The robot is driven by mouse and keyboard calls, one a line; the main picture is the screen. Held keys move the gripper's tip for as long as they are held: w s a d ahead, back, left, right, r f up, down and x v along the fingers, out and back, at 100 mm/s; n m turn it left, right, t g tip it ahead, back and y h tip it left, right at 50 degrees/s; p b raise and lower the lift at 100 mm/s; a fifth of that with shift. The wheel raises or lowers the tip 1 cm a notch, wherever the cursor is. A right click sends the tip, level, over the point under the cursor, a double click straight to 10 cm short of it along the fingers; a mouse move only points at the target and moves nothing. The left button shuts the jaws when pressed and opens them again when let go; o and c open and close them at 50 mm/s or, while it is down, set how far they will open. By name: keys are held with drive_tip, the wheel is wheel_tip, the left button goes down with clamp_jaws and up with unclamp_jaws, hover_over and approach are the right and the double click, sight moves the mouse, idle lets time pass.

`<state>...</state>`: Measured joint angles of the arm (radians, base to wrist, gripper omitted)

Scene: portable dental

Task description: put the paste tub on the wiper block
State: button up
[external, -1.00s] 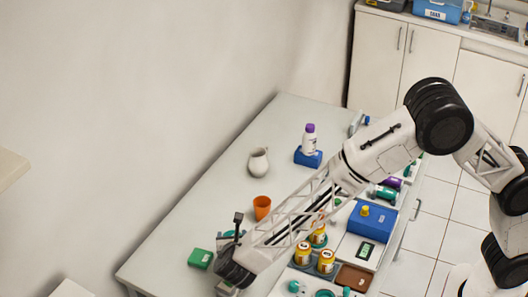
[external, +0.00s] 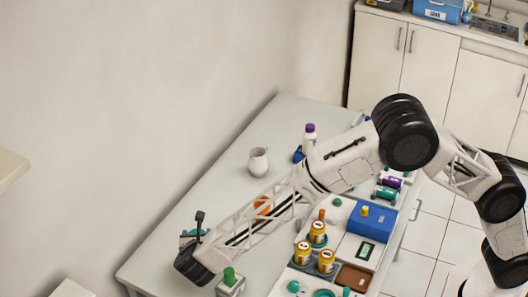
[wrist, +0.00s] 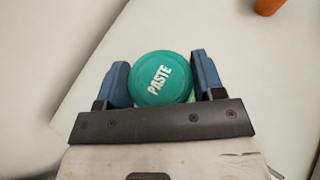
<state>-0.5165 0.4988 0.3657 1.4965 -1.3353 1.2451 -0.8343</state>
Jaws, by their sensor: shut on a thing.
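The paste tub (wrist: 160,78) has a round teal lid marked PASTE and sits between the two blue fingers of my gripper (wrist: 162,82) in the wrist view. My gripper is shut on it. In the external view a teal bit of the tub (external: 186,233) shows at the far side of my wrist. A sliver of light green (wrist: 192,97) shows beside the tub's lower right in the wrist view, perhaps the green block seen earlier.
A grey holder with a green top (external: 229,279) stands just right of my wrist. An orange cup (external: 263,205) is partly behind my arm. A white jug (external: 258,162) and purple-capped bottle (external: 309,137) stand farther back. Yellow jars (external: 326,262) stand at right.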

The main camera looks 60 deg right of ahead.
drive_tip(key=shift+f, duration=1.75)
drive_tip(key=shift+f, duration=0.1)
drive_tip(key=o, duration=0.9)
drive_tip(key=shift+o, duration=0.2)
drive_tip(key=v, duration=1.2)
